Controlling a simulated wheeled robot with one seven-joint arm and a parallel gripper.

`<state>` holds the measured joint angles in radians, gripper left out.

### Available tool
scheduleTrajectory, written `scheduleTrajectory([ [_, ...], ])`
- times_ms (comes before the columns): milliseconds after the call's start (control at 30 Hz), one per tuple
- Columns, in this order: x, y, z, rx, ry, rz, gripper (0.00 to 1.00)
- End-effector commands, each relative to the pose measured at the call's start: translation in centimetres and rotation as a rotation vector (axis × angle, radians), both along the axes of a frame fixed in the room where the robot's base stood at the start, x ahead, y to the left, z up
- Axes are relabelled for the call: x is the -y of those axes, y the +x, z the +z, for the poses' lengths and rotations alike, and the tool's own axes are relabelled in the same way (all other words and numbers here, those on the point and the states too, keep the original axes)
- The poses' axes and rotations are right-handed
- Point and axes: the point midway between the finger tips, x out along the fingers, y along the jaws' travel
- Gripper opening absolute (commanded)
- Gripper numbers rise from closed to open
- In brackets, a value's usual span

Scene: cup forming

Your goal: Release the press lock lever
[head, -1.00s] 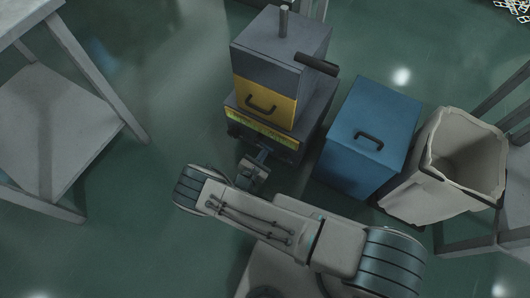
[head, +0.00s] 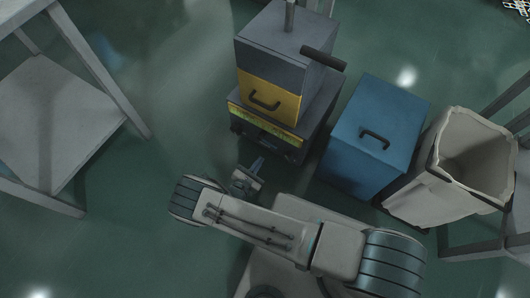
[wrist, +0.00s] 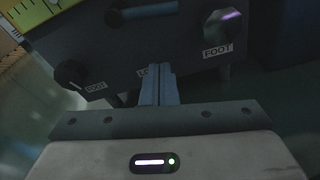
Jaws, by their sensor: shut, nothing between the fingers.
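The press (head: 265,85) is a grey block with a yellow front on a dark base, at the top centre of the head view. In the wrist view, its dark lower front (wrist: 185,45) fills the upper part. A horizontal bar (wrist: 150,12) there may be the lock lever; a label below it is partly hidden by my fingers, with only "LO" readable. My gripper (head: 257,163) is shut and empty, in front of the base and apart from it. Its fingers (wrist: 160,82) show together in the wrist view. The lever's position is too dark to tell.
Two round knobs (wrist: 70,73) (wrist: 222,24) labelled "FOOT" flank the label. A blue box (head: 375,130) and a pale open bin (head: 440,180) stand right. A grey table (head: 60,120) stands left, with clear floor between.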

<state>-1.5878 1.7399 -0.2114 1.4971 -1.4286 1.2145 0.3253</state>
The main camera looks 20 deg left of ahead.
Motion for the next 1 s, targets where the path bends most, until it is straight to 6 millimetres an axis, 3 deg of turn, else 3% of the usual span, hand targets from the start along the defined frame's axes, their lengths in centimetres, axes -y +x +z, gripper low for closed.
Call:
scheduleTrajectory([
  [100,-0.3,-2.0,0.5,0.000,0.000,0.002,0.00],
  [300,-0.4,-3.6,0.5,-0.001,0.000,0.000,0.00],
  [1000,-0.4,-3.7,0.5,0.000,0.000,-0.001,0.00],
])
